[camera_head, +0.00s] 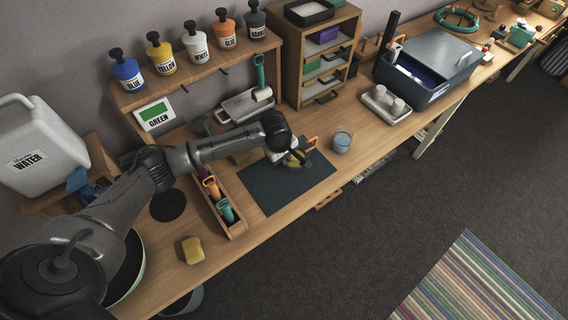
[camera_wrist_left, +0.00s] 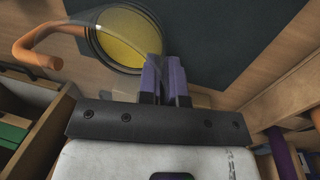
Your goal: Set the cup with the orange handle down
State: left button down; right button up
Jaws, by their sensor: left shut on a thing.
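The cup with the orange handle (camera_wrist_left: 125,40) shows in the left wrist view from above, with yellow inside its round rim. Its orange handle sticks out to the left. In the head view the cup (camera_head: 290,161) is small and partly covered by my gripper, above the back edge of the dark mat (camera_head: 270,192). My left gripper (camera_wrist_left: 165,82) has its purple fingers close together at the cup's near wall, shut on it. It also shows in the head view (camera_head: 300,157). Whether the cup's base touches anything is hidden. My right gripper is not in view.
A glass with bluish contents (camera_head: 342,142) stands right of the mat. A wooden caddy (camera_head: 238,229) with orange- and teal-handled tools is on its left. A yellow sponge (camera_head: 192,250) lies near the front edge. Drawers (camera_head: 322,65) stand behind. Much of the mat is bare.

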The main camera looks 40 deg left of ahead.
pick_arm(q)
jog(key=shift+f, duration=2)
jog(key=shift+f, duration=0.1)
jog(key=c, duration=1.3)
grip_release()
notch_tip(320, 180, up, 11)
jog(key=s, duration=0.2)
jog(key=shift+a+p, duration=0.2)
jog(key=shift+p, duration=0.2)
jog(key=shift+o, duration=1.3)
jog(key=shift+r, duration=0.55)
